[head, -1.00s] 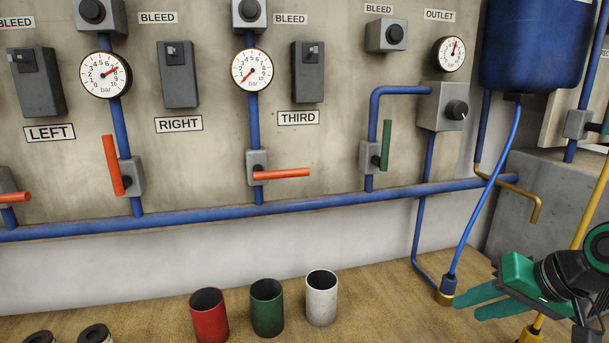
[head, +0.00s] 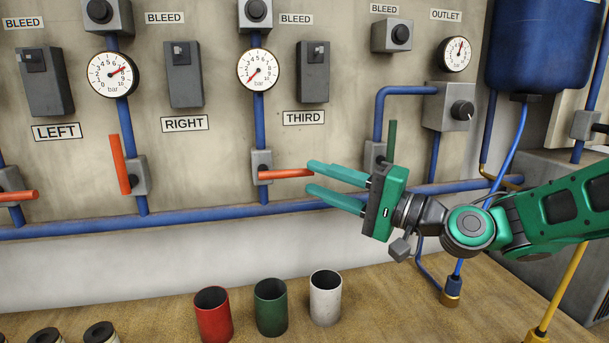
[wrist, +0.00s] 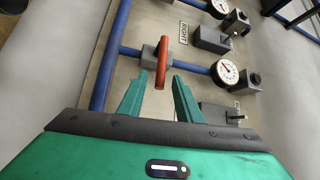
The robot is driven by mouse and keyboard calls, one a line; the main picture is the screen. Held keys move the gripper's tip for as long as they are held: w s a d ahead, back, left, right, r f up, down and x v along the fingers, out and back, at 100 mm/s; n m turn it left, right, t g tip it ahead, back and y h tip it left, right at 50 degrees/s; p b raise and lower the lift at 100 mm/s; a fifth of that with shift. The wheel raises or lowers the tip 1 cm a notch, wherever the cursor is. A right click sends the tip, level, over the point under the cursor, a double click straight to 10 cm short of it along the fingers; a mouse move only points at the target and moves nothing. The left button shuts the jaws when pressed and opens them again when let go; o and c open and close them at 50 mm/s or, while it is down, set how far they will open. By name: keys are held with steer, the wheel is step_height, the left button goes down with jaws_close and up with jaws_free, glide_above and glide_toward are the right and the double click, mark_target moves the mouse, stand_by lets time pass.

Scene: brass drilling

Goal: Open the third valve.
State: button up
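The third valve (head: 261,166) is a grey body on a blue vertical pipe, below and left of the THIRD label (head: 304,118). Its red handle (head: 283,174) lies level across the pipe, pointing right. In the wrist view the red handle (wrist: 162,60) points down toward me. My gripper (head: 312,178) is open and empty, its green fingers pointing left at the handle's free end. In the wrist view my gripper (wrist: 160,80) has the handle's end between its fingertips in the picture; I cannot tell any contact.
The gauge (head: 258,70) above this valve reads near zero. A red-handled valve (head: 126,165) with its handle upright is to the left. A green handle (head: 392,142) stands close behind my gripper. Red (head: 213,316), green (head: 271,308) and white (head: 326,298) cups stand below.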

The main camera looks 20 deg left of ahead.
mark_target(306, 175)
steer(key=shift+x, duration=2.7)
steer(key=shift+c, duration=0.4)
